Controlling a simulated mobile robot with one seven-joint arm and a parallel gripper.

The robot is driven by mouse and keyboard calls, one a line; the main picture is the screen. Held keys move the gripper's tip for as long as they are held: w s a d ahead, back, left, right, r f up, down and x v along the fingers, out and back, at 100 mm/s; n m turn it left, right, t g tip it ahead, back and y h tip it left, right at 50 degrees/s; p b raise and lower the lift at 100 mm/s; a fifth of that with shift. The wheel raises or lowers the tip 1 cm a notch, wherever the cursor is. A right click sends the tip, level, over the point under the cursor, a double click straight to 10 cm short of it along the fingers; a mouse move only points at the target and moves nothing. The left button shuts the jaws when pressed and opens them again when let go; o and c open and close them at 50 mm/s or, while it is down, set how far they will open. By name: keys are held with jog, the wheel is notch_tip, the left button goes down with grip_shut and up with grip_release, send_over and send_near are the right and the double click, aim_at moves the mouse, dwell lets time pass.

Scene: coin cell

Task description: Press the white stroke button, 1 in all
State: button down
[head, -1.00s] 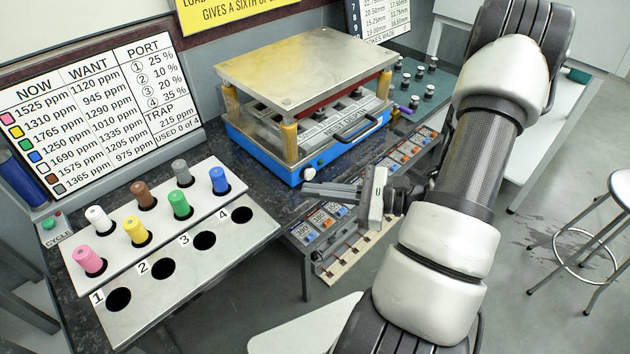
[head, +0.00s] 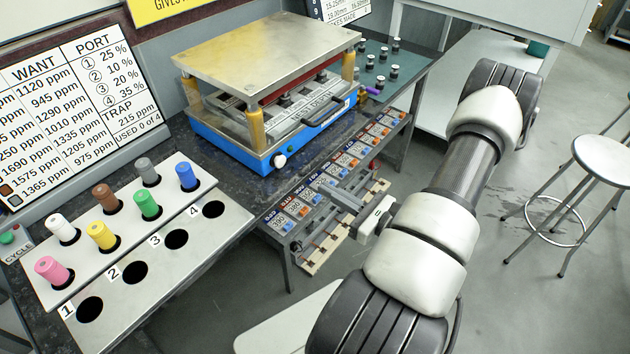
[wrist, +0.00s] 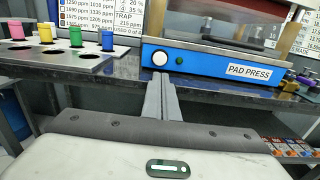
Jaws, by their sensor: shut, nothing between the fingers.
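The white stroke button (head: 279,161) is a round white knob on the front left of the blue pad press (head: 235,148). It also shows in the wrist view as a white disc (wrist: 159,58) on the blue front panel, with a small green dot to its right. My gripper (head: 330,188) is shut and empty, its fingers together. In the head view it is below and to the right of the button, in front of the bench. In the wrist view the fingertips (wrist: 160,77) point at the panel just under the button, apparently apart from it.
A white rack with several coloured plugs (head: 147,204) and numbered holes stands at the left. A green CYCLE button (head: 8,238) is at the far left. A rack of small labelled bins (head: 335,170) hangs along the bench front. A stool (head: 605,160) stands right.

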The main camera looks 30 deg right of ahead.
aim_at(282, 163)
jog(key=x, duration=1.2)
jog(key=shift+w+a+f+b, duration=0.1)
jog(key=shift+w+a+b, duration=0.05)
jog(key=shift+w+b, duration=0.15)
jog(key=shift+w, duration=0.1)
